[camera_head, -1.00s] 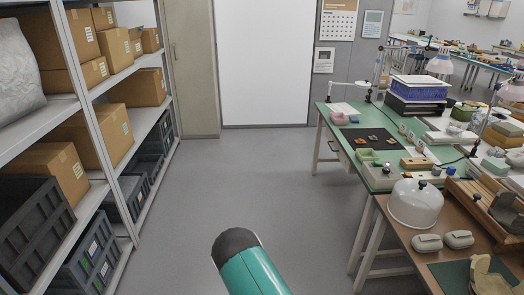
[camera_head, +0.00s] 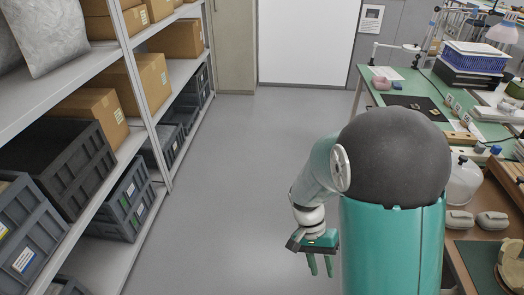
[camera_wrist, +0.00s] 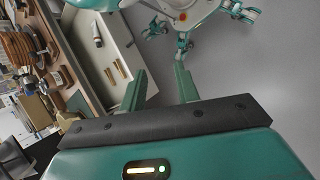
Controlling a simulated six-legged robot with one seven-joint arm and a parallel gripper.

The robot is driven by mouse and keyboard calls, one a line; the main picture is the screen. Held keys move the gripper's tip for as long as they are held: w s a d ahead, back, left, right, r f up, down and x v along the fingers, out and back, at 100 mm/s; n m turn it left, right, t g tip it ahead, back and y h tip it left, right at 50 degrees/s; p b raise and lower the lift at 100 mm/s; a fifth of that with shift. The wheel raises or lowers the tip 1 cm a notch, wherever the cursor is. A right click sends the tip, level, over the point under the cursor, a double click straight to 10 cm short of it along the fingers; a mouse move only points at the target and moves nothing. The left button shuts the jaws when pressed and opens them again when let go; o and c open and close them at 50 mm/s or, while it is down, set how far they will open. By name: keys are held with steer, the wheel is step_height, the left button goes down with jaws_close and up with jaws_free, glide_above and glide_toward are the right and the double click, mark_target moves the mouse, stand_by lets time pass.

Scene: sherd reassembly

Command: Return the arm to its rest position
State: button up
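My gripper (camera_head: 320,264) hangs below my folded teal and dark grey arm in the head view, over bare floor. Its two green fingers point down. In the wrist view the same gripper (camera_wrist: 160,88) shows its fingers apart, with nothing between them. The gripper holds nothing. My own body and legs show at the top of the wrist view. My arm hides part of the benches in the head view.
A shelf rack (camera_head: 140,140) with cardboard boxes and grey crates stands at left. A green workbench (camera_head: 385,87) and a brown bench with a glass dome (camera_head: 463,183) and sherds stand at right. Grey floor (camera_head: 240,160) between them is clear.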

steer(key=s+r+n+t+y, duration=0.1)
steer(key=r+t, duration=0.4)
steer(key=r, duration=0.7)
steer(key=s+r+n+t+y, duration=0.2)
steer(key=s+r+n+t, duration=0.2)
steer(key=r, duration=0.9)
steer(key=shift+r+n+t, duration=0.15)
steer(key=shift+n+t, duration=0.15)
steer(key=shift+t, duration=0.9)
